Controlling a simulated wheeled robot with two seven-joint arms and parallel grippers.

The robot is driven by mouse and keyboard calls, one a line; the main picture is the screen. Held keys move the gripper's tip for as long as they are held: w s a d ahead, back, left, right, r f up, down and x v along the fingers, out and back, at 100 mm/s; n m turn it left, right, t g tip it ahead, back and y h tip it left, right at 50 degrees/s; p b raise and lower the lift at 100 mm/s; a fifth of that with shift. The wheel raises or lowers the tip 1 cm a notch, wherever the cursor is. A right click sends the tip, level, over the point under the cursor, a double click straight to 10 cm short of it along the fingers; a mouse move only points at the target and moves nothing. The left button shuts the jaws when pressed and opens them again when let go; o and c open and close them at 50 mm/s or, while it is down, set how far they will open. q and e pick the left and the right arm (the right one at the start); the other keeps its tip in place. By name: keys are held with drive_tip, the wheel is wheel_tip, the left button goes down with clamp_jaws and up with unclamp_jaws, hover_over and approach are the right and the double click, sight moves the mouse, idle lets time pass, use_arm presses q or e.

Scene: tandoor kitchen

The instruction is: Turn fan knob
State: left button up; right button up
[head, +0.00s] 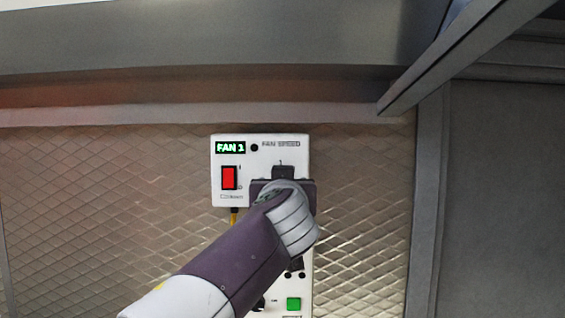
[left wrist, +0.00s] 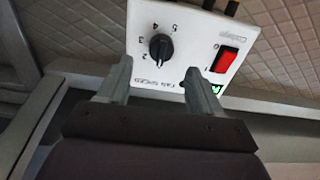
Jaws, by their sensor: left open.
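The fan knob (left wrist: 161,47) is a round black dial on a white panel in the left wrist view, with numbers around it. In the head view my arm and gripper hide most of the knob area. My left gripper (left wrist: 157,70) is open, its two fingers pointing at the panel with the knob just beyond and between their tips. I cannot tell whether they touch it. My right gripper is not in view.
A lower white panel with a green button (head: 293,304) and dark sockets sits below, partly behind my arm. A yellow cable (head: 234,217) leaves the upper panel's underside. The wall is diamond-patterned metal, with a metal ledge (head: 200,85) above and a frame post (head: 427,210) at right.

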use_arm(q)
drive_tip(key=w+p, duration=0.2)
drive_tip(key=w, duration=0.4)
drive_tip(key=shift+d+f, duration=0.1)
drive_tip(key=shift+f, duration=0.05)
drive_tip(key=shift+a, duration=0.2)
drive_tip(key=shift+s+a, duration=0.1)
drive_tip(key=shift+s, duration=0.45)
drive_tip(key=shift+w+d, duration=0.2)
drive_tip(key=c, duration=1.1)
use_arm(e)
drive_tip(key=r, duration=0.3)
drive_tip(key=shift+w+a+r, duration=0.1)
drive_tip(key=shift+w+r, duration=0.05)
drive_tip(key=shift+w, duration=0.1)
